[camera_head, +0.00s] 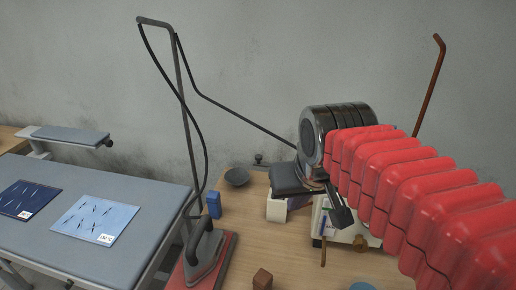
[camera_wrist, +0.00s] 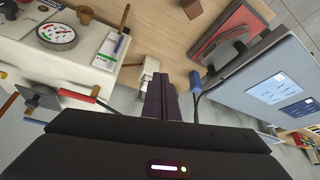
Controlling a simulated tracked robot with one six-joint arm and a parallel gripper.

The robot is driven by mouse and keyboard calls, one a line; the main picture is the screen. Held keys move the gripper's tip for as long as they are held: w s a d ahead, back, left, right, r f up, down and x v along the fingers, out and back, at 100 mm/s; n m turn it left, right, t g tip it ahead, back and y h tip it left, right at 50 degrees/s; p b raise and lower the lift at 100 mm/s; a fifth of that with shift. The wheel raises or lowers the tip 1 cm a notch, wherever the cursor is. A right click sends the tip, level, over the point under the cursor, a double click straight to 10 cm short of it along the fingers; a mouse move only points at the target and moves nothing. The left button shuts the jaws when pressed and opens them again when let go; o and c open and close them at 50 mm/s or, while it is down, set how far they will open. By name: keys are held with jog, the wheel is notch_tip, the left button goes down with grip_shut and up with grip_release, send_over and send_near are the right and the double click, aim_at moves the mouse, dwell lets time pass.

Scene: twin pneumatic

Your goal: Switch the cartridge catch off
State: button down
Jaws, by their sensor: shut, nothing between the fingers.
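My gripper (camera_head: 341,214) is at the end of my red-sleeved arm, over the wooden table in the head view. In the wrist view its dark fingers (camera_wrist: 161,98) are together with nothing between them. A white machine (camera_wrist: 82,62) with a round gauge (camera_wrist: 56,36) stands at the left of the wrist view. It bears a dark lever-like fitting (camera_wrist: 42,97) and a red-tipped rod (camera_wrist: 76,96). I cannot tell which part is the cartridge catch. In the head view the white machine (camera_head: 345,234) is partly hidden behind my gripper and arm. The fingers appear apart from the machine.
A grey padded bench (camera_head: 120,215) with blue cards stands at left.

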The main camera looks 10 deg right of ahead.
jog(key=w+r+m, duration=0.1)
jog(key=w+r, duration=0.2)
jog(key=w, duration=0.7)
jog(key=w+r, duration=0.2)
jog(key=w, duration=0.9)
jog(key=w+f, duration=0.3)
jog(key=w, duration=0.6)
jog(key=w+f+m+g, duration=0.1)
jog(key=w+f, duration=0.2)
jog(key=w, duration=0.6)
jog(key=shift+a+f+g+h, duration=0.3)
jog(key=shift+f+h, duration=0.1)
jog(key=a+x, duration=0.1)
jog(key=x, duration=0.9)
jog(key=shift+s+f, duration=0.1)
jog(key=shift+s, duration=0.8)
jog(key=shift+s+f, duration=0.15)
jog(key=shift+s, duration=0.8)
